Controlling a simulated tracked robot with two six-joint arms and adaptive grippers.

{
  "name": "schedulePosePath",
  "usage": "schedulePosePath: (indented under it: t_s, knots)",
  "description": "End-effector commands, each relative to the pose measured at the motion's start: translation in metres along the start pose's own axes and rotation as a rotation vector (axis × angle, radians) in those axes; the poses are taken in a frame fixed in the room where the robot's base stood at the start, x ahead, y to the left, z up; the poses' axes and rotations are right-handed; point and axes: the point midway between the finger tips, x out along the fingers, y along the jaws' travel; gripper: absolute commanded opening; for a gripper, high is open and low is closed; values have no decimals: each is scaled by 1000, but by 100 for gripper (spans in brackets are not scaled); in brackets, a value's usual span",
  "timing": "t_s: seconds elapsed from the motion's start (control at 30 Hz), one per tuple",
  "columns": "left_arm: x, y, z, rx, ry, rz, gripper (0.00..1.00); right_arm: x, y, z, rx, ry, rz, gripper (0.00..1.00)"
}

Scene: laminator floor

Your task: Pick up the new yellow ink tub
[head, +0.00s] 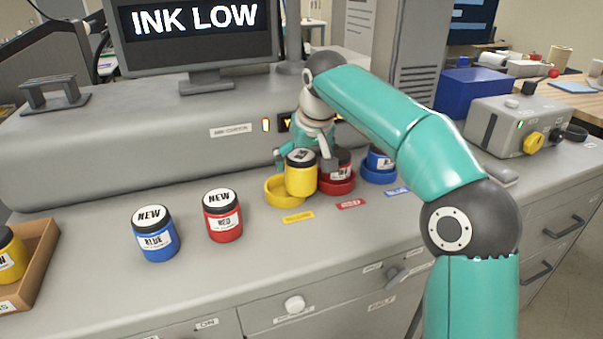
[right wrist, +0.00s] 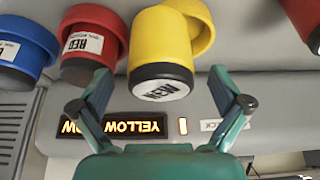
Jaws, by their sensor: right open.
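A yellow ink tub (head: 300,175) with a black lid stands at the yellow round holder (head: 277,192), offset to its right. I cannot tell whether it rests on the holder's rim or beside it. In the right wrist view, upside down, the yellow tub (right wrist: 162,40) shows "NEW" on its lid. My right gripper (head: 304,155) is open at the tub's far side; in the wrist view its fingers (right wrist: 160,85) are spread on either side of the lid, with no clear contact. My left gripper is not in view.
A red tub (head: 338,166) and blue tub (head: 380,160) stand in holders to the right, close to my gripper. New blue (head: 155,235) and new red (head: 222,216) tubs stand on the grey counter. A monitor (head: 195,35) reads "INK LOW"; a small display (right wrist: 115,125) reads "YELLOW".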

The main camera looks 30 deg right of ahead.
Motion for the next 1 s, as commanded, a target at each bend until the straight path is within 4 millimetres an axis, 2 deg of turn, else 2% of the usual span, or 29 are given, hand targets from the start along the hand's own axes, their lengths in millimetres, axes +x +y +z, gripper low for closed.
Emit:
schedulePosePath:
  t_s: [0.2,0.53,1.0]
  knots:
    - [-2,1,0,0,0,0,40,31,0,0,0,-4,1,100]
    - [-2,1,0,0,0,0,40,37,-1,0,0,-1,0,98]
    - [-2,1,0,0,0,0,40,36,-1,-1,0,1,0,20]
